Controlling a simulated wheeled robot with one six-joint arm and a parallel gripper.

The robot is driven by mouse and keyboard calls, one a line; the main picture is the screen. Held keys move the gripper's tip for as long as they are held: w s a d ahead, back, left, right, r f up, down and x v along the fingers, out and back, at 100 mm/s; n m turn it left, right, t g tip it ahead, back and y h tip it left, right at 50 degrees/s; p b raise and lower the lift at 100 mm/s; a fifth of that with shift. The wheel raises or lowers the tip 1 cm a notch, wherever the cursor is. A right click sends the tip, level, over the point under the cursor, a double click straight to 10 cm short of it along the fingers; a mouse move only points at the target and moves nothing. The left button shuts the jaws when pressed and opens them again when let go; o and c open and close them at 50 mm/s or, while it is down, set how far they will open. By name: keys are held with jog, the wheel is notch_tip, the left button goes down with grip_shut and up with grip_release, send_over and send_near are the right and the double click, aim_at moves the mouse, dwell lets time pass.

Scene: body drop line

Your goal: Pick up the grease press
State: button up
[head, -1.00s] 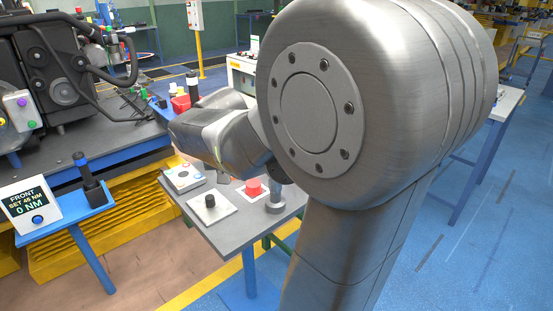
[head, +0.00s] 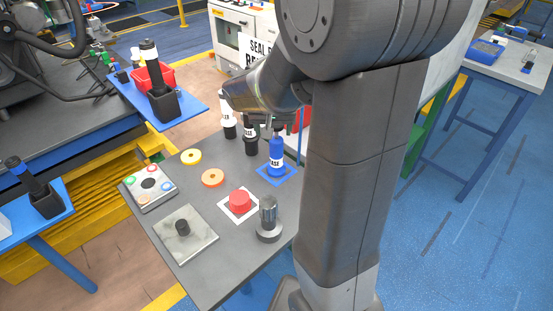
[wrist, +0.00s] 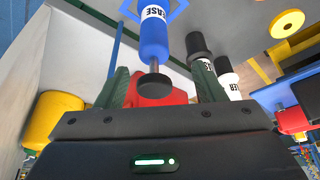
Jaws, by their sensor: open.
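The grease press (head: 277,160) is a blue cylinder with a white label partly reading "ASE". It stands upright on a blue-edged square at the far right of the grey table. In the wrist view the press (wrist: 153,38) has a thin metal rod and a round black knob at its top. My gripper (wrist: 160,82) is open, with its two dark green fingers on either side of that knob in the picture. I cannot tell whether they touch it. In the head view my gripper (head: 284,122) is just above the press, partly hidden by my arm.

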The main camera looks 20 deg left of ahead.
aim_at(276, 140)
jog(key=shift+d+p+x, duration=0.15)
jog(key=shift+d+x, duration=0.1)
jog(key=shift+x, duration=1.25)
jog(key=shift+d+p+x, duration=0.15)
jog(key=shift+d+x, duration=0.05)
jog(key=shift+x, duration=1.3)
jog(key=shift+f, duration=0.1)
grip_shut()
